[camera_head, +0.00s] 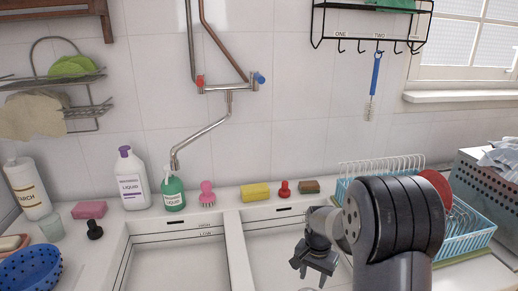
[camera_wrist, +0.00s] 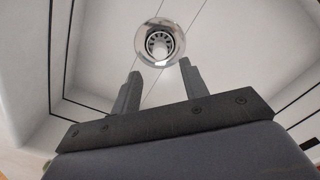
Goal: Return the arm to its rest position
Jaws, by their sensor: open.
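My gripper (camera_head: 316,268) is low over the right sink basin (camera_head: 262,258) in the head view, with its fingers pointing down. In the wrist view, the two fingers of my gripper (camera_wrist: 158,88) stand apart with nothing between them. Beyond the fingertips, the metal drain (camera_wrist: 159,42) shows in the white basin floor. My arm reaches in from the lower right of the head view and hides part of the right basin and the dish rack.
A blue dish rack (camera_head: 467,236) with a red plate (camera_head: 437,184) stands right of my arm. Along the back ledge are a yellow sponge (camera_head: 255,192), a red stopper (camera_head: 285,189), a pink brush (camera_head: 207,193) and a green bottle (camera_head: 173,193).

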